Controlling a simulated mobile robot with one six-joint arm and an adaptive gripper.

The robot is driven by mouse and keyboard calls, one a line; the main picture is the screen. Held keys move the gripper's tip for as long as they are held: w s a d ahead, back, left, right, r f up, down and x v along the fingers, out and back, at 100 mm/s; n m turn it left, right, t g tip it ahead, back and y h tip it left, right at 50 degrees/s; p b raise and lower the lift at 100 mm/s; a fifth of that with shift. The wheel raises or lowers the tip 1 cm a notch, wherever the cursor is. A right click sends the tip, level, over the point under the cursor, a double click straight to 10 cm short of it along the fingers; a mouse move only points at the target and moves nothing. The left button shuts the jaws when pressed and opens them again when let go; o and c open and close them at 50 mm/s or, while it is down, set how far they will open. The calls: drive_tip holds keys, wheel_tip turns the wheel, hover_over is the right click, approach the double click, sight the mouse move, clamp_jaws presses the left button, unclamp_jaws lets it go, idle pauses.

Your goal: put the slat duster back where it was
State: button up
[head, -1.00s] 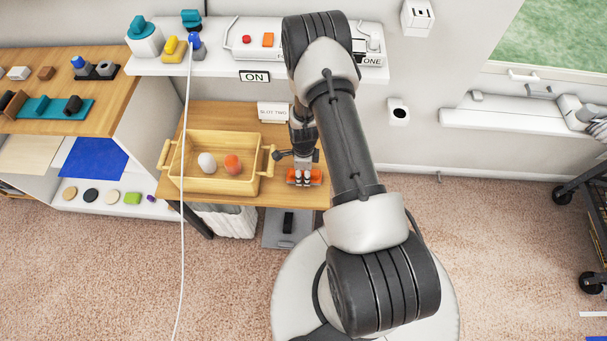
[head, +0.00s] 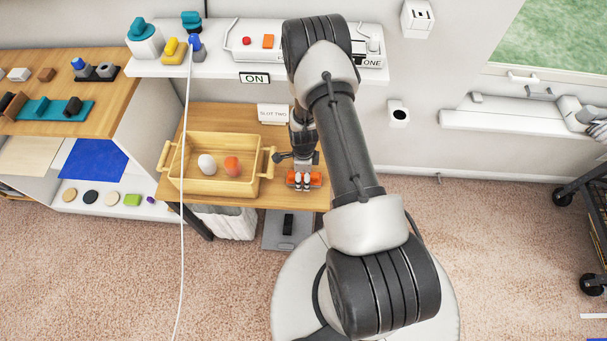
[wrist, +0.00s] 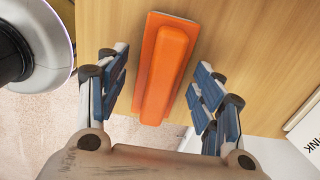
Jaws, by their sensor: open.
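The slat duster, as I take it, is an orange piece (wrist: 166,70) with a flat base and a long raised grip. It lies on the wooden table (wrist: 245,60), near its front edge. In the head view the orange piece (head: 316,179) shows partly behind my fingers, right of the basket. My gripper (wrist: 158,84) is open, with one finger on each side of the orange piece and a visible gap on both sides. In the head view my gripper (head: 302,182) is low over it. Whether the fingers reach down to table height I cannot tell.
A wooden basket (head: 214,190) with a white and an orange egg-shaped thing stands close left. A "SLOT TWO" card (head: 273,113) stands behind on the table. A white shelf (head: 220,66) with several items is above. A white cable (head: 184,230) hangs in front.

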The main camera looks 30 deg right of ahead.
drive_tip(key=a+r+n+t+p, duration=0.15)
drive_tip(key=r+n, duration=0.25)
drive_tip(key=r, duration=1)
drive_tip(key=s+a+r+n+p, duration=0.1)
drive_tip(key=a+r+n, duration=0.2)
drive_tip(key=r, duration=1)
drive_tip(key=a+r+n+t+p, duration=0.15)
drive_tip(key=r+n, duration=0.25)
drive_tip(key=r, duration=1)
drive_tip(key=s+a+r+n, duration=0.3)
drive_tip(key=s+r+n, duration=0.3)
drive_tip(key=s, duration=0.3)
drive_tip(key=s+a+r+n+t, duration=0.1)
drive_tip(key=s+a+r+n, duration=0.2)
drive_tip(key=s+r+n, duration=0.4)
drive_tip(key=s, duration=0.2)
drive_tip(key=shift+s+a+r+n+t, duration=0.2)
drive_tip(key=shift+s+n+t, duration=0.1)
drive_tip(key=shift+s+n, duration=0.1)
